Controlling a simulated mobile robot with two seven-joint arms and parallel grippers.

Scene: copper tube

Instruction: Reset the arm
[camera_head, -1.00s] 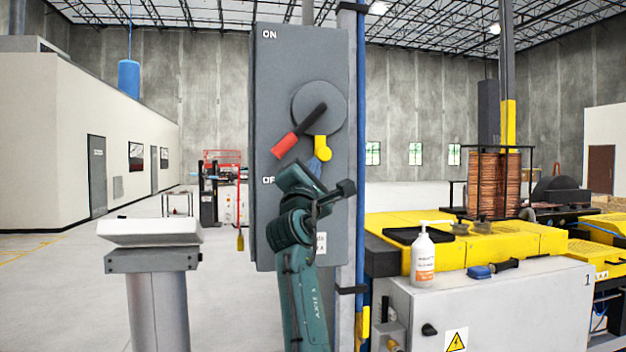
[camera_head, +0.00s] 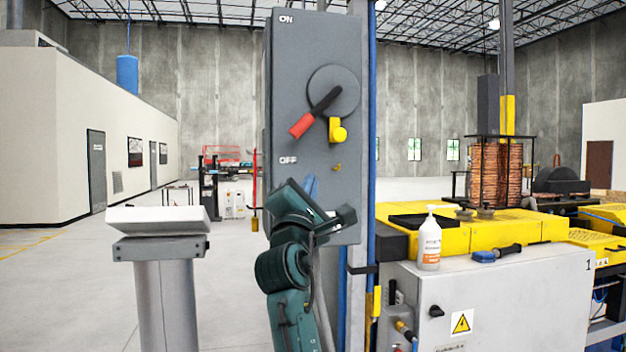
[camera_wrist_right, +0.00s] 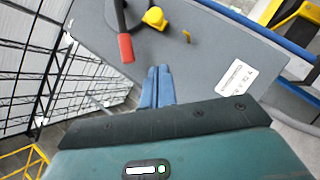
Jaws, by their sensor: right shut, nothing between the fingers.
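My right arm rises from the bottom of the head view, and its gripper (camera_head: 310,187) is in front of the lower part of a grey switch box (camera_head: 290,110). The blue fingers of the gripper (camera_wrist_right: 157,86) are shut with nothing between them in the wrist view. The box has a rotary switch with a red-tipped black handle (camera_head: 315,111), which slants down-left toward OFF. A yellow latch (camera_head: 338,131) sits beside the handle. The red handle tip (camera_wrist_right: 125,47) is beyond the fingertips in the wrist view, apart from them. My left gripper is not in view.
A grey pedestal with a white slanted top (camera_head: 158,220) stands left. A blue pipe (camera_head: 372,130) runs beside the switch box. Open floor lies at left.

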